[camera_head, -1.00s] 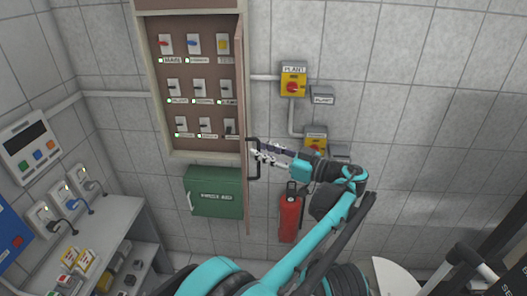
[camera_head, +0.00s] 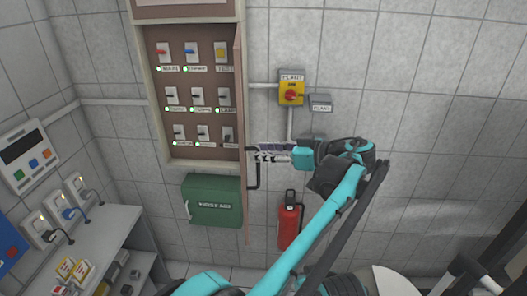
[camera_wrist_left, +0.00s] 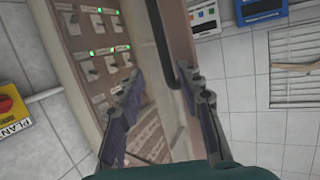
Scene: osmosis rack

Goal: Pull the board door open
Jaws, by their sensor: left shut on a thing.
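The board door (camera_head: 240,110) is hinged at the right side of the brown switch board (camera_head: 180,115) and stands open, seen nearly edge-on. Its black handle (camera_head: 252,175) is on the right-hand face. My left gripper (camera_head: 268,152) reaches in from the right and is shut on the handle near its upper end. The exact contact is partly hidden. My right gripper is not in view.
A green first-aid box (camera_head: 212,202) hangs below the board. A yellow plant switch (camera_head: 291,88) is on the wall to the right. A red extinguisher (camera_head: 289,222) stands below my arm. A grey bench (camera_head: 100,235) is at the left.

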